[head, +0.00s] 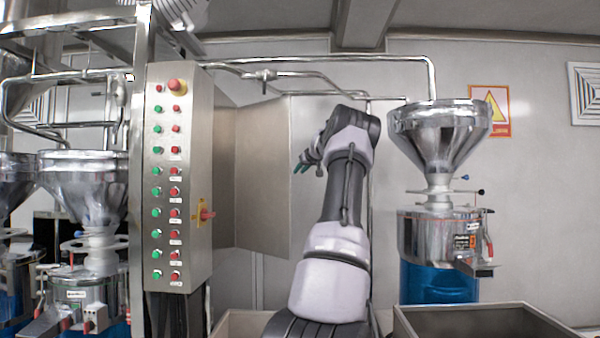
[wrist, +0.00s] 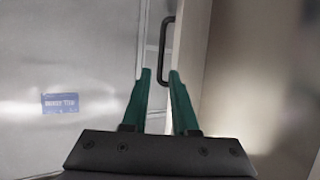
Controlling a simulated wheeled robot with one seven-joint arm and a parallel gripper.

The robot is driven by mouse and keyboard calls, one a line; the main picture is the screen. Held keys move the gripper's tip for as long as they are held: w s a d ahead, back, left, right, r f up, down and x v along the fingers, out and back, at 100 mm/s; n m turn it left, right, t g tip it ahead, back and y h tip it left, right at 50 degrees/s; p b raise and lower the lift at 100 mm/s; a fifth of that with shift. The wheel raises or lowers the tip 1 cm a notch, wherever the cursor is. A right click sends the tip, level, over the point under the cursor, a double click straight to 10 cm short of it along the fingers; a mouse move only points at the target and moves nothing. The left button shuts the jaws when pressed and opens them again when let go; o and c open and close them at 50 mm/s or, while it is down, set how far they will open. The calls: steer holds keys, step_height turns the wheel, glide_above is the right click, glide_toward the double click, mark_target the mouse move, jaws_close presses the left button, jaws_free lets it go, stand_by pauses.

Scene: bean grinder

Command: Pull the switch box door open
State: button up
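The switch box door (head: 263,178) shows in the head view as a flat metal panel angled out beside the control box (head: 178,180), so it looks partly open. My gripper (head: 304,168) is to the right of the door's free edge, its green fingertips small and partly turned away. In the wrist view, my gripper (wrist: 160,74) has its two green fingers apart with nothing clearly held between them. A black bar handle (wrist: 166,50) shows just past the fingertips, beside a pale upright panel edge (wrist: 183,60). Whether the fingers touch the panel is unclear.
The control box front carries green and red buttons, with a red-and-yellow switch (head: 204,213) on its side. A steel hopper grinder (head: 440,140) stands to the right, and another (head: 85,185) to the left. An open metal bin (head: 485,322) is at lower right.

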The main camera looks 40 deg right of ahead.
steer(key=shift+a+f, duration=0.15)
steer(key=c, duration=0.3)
steer(key=f, duration=0.3)
steer(key=w+a+f+n+g, duration=0.1)
steer(key=f, duration=0.2)
steer(key=w+a+f+g, duration=0.1)
steer(key=f, duration=0.3)
steer(key=shift+w+a+f+n, duration=0.15)
steer(key=shift+w+n, duration=0.1)
steer(key=shift+n, duration=0.15)
jaws_close()
step_height(320, 180, down, 14)
steer(key=a+r+n+g, duration=0.1)
steer(key=a+n+g, duration=0.2)
steer(key=g, duration=0.1)
steer(key=n+g+h, duration=0.2)
steer(key=n+h, duration=1.2)
steer(key=n, duration=0.5)
glide_toward(287, 248)
steer(key=x, duration=0.8)
steer(key=shift+w+d+f, duration=0.1)
steer(key=shift+d, duration=0.3)
